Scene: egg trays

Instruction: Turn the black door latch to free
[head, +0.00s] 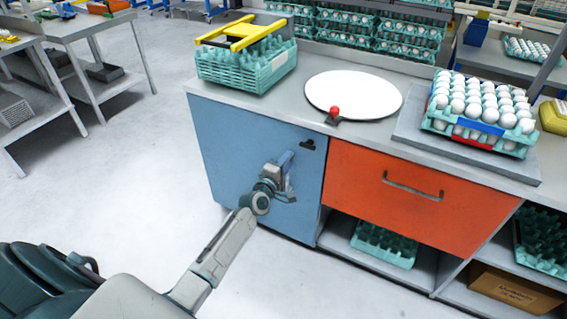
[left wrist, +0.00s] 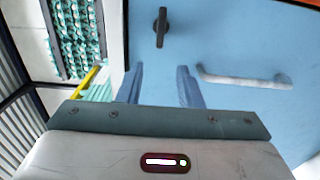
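The black door latch (head: 307,143) sits at the upper right corner of the blue cabinet door (head: 232,150). In the head view it lies roughly level; in the left wrist view the latch (left wrist: 161,27) shows as a dark bar on a round base, beyond the fingertips. My left gripper (head: 285,158) is in front of the door, just below and left of the latch. In the left wrist view its two blue fingers (left wrist: 160,72) are apart with nothing between them, and the latch lines up with the gap. My right gripper is not in view.
A pale bar handle (left wrist: 245,78) is on the door, right of the fingers in the wrist view. An orange drawer (head: 395,195) adjoins the door. The grey countertop (head: 285,107) above holds egg trays (head: 480,110), a white disc (head: 353,92) and a red-knobbed lever (head: 334,113).

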